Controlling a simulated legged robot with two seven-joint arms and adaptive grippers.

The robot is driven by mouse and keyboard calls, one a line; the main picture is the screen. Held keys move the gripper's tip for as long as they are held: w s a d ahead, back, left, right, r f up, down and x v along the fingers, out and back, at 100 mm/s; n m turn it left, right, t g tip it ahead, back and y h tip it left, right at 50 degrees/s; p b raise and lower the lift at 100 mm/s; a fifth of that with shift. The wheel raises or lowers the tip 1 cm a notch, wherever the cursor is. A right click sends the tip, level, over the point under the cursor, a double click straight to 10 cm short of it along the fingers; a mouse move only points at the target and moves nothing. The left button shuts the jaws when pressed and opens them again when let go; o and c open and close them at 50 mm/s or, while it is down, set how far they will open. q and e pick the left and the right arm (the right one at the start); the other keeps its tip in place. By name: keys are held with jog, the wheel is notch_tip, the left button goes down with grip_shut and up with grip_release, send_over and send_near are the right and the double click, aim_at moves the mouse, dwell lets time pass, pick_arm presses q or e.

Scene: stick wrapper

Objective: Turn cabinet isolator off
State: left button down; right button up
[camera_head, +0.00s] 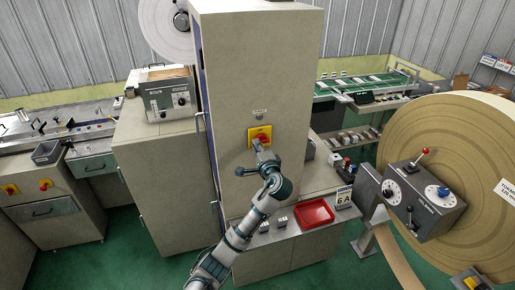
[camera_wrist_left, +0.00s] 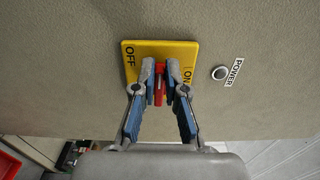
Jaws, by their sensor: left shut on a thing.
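The cabinet isolator is a yellow plate (camera_head: 252,131) with a red handle, on the front of the tall beige cabinet (camera_head: 262,60). In the left wrist view the yellow plate (camera_wrist_left: 150,48) has "OFF" on its left and "ON" on its right. The red handle (camera_wrist_left: 159,86) sits between these words, partly hidden by my fingers. My left gripper (camera_wrist_left: 160,80) is shut on the red handle, with one finger on each side. In the head view my left gripper (camera_head: 259,145) covers the lower part of the isolator. My right gripper is not in view.
A round "POWER" fitting (camera_wrist_left: 220,73) is beside the plate. A grey control box (camera_head: 424,200) and large roll (camera_head: 470,140) stand at the right. Green floor is clear at lower left.

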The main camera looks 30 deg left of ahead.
pick_arm(q)
jog(key=shift+r, duration=0.15)
jog(key=c, duration=1.2)
grip_release()
jog(key=shift+w, duration=0.1)
jog(key=shift+w+a+f, duration=0.1)
jog(key=shift+a+f, duration=0.05)
jog(key=shift+f, duration=0.1)
jog(key=v, duration=1.2)
jog(key=shift+a+f, duration=0.1)
